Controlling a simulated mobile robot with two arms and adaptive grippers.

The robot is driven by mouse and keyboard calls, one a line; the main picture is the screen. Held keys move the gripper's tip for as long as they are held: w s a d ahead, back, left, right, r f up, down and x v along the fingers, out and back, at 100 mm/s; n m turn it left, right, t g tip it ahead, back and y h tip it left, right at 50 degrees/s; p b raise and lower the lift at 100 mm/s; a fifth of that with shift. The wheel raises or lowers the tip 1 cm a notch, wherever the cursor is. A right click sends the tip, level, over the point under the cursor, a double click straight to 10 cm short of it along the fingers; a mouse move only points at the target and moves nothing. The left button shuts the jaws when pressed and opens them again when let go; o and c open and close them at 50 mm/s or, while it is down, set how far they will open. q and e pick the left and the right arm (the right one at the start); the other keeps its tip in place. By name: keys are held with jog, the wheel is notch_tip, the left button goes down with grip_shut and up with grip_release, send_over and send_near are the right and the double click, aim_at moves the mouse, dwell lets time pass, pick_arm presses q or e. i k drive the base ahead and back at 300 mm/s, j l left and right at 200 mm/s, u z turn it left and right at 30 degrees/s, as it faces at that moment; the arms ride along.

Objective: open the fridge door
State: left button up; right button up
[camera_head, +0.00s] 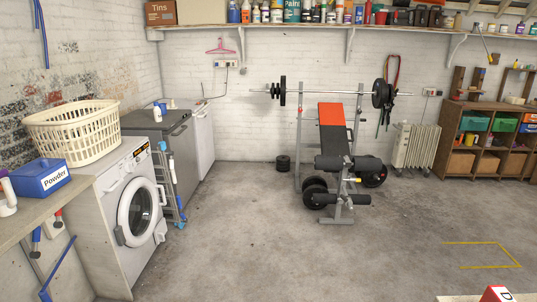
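No appliance in view can be named the fridge for certain. A grey, waist-high cabinet (185,160) with a dark top stands along the left wall, its front facing right and seen at a steep angle. A white cabinet (203,135) stands just behind it, near the back corner. Both fronts look closed, and I cannot make out a handle on either. Neither of my grippers shows in this view.
A white washing machine (110,240) with a round door stands before the grey cabinet. A blue-and-grey folded rack (172,185) leans at the grey front. A laundry basket (75,132) sits above. A weight bench (335,140) stands mid-back. The central concrete floor (270,240) is clear.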

aim_at(179, 139)
jog(key=i, duration=2)
jog(key=i+l+u, duration=0.1)
jog(key=i+u, duration=0.15)
jog(key=i, duration=0.25)
jog(key=i+l+u, duration=0.2)
jog(key=i, duration=0.3)
jog(key=i+l+u, duration=0.25)
jog(key=i, duration=0.25)
jog(key=i+l+u, duration=0.25)
jog(key=i, duration=0.2)
jog(key=i+l+u, duration=0.6)
jog(key=i+u, duration=0.1)
jog(key=u, duration=0.35)
jog(key=i+l+u, duration=0.1)
jog(key=u, duration=0.35)
